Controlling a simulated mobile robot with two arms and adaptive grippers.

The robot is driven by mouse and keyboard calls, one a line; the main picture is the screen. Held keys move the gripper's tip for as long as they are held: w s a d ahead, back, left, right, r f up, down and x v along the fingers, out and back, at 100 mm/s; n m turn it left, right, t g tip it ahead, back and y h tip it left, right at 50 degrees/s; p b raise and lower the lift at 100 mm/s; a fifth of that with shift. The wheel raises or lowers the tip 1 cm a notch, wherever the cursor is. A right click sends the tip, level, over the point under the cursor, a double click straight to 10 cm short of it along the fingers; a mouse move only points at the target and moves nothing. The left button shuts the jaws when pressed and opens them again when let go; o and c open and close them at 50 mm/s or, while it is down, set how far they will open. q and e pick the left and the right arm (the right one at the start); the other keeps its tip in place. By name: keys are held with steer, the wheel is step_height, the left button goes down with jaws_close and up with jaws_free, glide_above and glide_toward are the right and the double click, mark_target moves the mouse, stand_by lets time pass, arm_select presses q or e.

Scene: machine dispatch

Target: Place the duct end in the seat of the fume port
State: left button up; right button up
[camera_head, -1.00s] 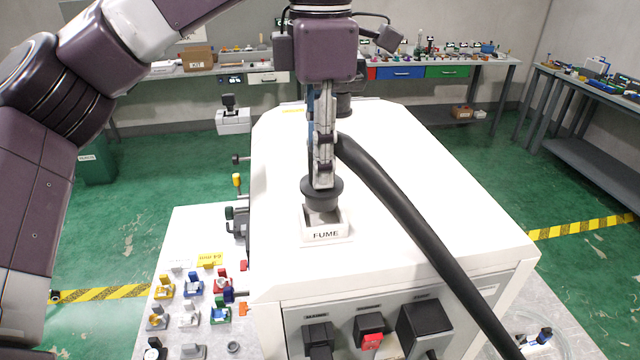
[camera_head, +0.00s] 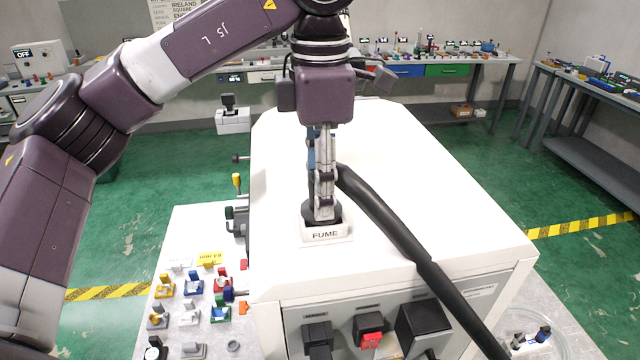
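The fume port (camera_head: 325,236) is a white square seat labelled FUME on top of the white machine (camera_head: 430,190). The dark duct end (camera_head: 309,212) is low at the port, its lower part hidden behind the port's front wall. The black duct hose (camera_head: 400,238) runs from it to the right and down over the machine's front edge. My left gripper (camera_head: 323,205) points straight down and is shut on the duct end. I cannot tell from here whether the duct end is fully seated. My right gripper is not in view.
A panel with several coloured parts (camera_head: 190,290) lies left of the machine. Black sockets and a red switch (camera_head: 371,340) are on the machine's front. Workbenches (camera_head: 450,65) stand along the back and right. The machine top right of the hose is clear.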

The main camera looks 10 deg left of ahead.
arm_select(q)
step_height(320, 180, up, 12)
stand_by(0.9)
steer(key=shift+a, duration=0.1)
